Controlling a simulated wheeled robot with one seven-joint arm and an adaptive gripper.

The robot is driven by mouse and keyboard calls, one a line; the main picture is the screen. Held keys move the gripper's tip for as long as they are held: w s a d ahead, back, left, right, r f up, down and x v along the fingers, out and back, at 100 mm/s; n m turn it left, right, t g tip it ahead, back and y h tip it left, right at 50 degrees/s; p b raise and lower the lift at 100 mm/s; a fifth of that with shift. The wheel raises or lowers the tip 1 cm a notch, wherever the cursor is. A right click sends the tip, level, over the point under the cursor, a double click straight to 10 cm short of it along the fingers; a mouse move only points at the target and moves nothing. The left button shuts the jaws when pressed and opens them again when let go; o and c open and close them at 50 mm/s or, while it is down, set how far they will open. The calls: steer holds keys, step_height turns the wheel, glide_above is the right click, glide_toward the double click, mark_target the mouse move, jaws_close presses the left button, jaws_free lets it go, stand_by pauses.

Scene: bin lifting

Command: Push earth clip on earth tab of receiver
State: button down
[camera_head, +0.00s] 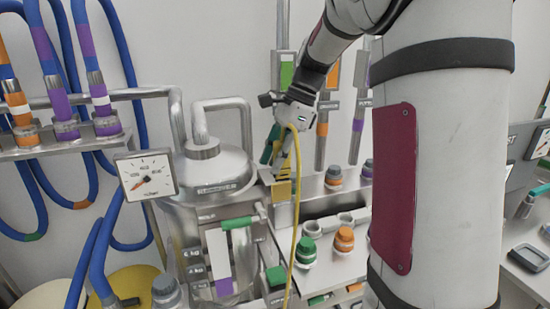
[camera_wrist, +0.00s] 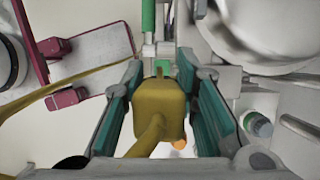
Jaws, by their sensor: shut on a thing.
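The yellow earth clip (camera_wrist: 160,104) is between the green-padded fingers of my gripper (camera_wrist: 160,78) in the wrist view, and my gripper is shut on it. A yellow cable leaves the clip. In the head view, my gripper (camera_head: 281,172) points down at the right side of the steel receiver (camera_head: 207,172), with the clip (camera_head: 283,190) at its tips. In the wrist view, a small grey metal piece (camera_wrist: 158,50) lies just beyond the clip's front end; it may be the earth tab. I cannot tell whether clip and tab touch.
A green-handled valve (camera_head: 238,222) is below the clip's left. Orange and green knobs (camera_head: 344,239) sit on a rack to the right. Blue hoses (camera_head: 128,60) hang at the left. The yellow cable (camera_head: 294,225) hangs down in front.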

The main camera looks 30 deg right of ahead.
mark_target(275, 184)
steer(key=shift+f, duration=1.05)
steer(key=shift+f, duration=1.1)
stand_by(0.7)
steer(key=c, duration=1.2)
jaws_free()
steer(key=shift+r, duration=0.1)
steer(key=v, duration=1.2)
